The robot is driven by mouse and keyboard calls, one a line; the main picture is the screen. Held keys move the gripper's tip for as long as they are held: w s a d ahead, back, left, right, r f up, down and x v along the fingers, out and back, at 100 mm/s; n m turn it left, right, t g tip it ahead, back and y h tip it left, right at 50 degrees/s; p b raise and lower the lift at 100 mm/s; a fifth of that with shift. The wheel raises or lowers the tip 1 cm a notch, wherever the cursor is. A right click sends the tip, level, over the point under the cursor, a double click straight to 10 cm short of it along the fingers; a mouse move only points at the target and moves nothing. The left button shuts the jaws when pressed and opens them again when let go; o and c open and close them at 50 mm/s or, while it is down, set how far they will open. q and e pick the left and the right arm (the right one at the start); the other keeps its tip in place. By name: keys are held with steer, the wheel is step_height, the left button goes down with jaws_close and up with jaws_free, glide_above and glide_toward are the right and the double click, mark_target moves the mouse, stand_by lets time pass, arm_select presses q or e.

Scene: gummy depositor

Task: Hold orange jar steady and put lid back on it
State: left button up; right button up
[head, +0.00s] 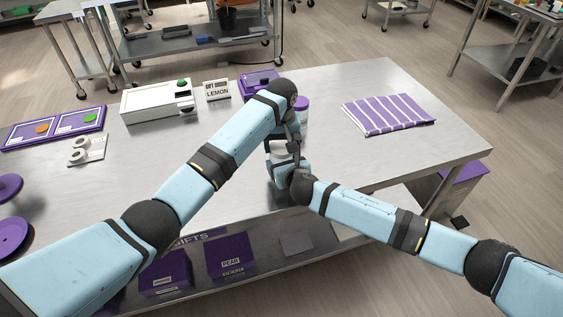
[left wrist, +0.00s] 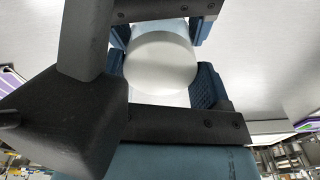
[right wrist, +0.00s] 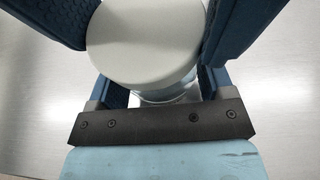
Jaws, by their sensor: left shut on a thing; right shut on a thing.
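A white lid (right wrist: 145,45) shows in the right wrist view, directly over a clear jar (right wrist: 165,95); I cannot tell whether it is fully seated. No orange contents show. My left gripper (left wrist: 165,85) comes from above and is shut on the lid, whose white round face (left wrist: 160,62) shows in the left wrist view. My right gripper (right wrist: 160,85) is shut on the jar from the near side, below the lid. In the head view the white jar and lid (head: 278,150) are mostly hidden between my two grippers above the steel table.
A purple-lidded jar (head: 301,104) stands just behind my grippers. A striped purple cloth (head: 388,114) lies to the right. A white box with a green button (head: 158,99), a LEMON sign (head: 217,89) and a purple tray (head: 55,128) stand at left. The table's right front is clear.

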arm_select(q)
steer(key=o, duration=1)
steer(key=shift+r, duration=2.25)
steer(key=shift+c, duration=0.3)
step_height(320, 180, up, 4)
steer(key=n, duration=0.2)
steer(key=shift+f+n, duration=0.25)
steer(key=shift+n, duration=0.15)
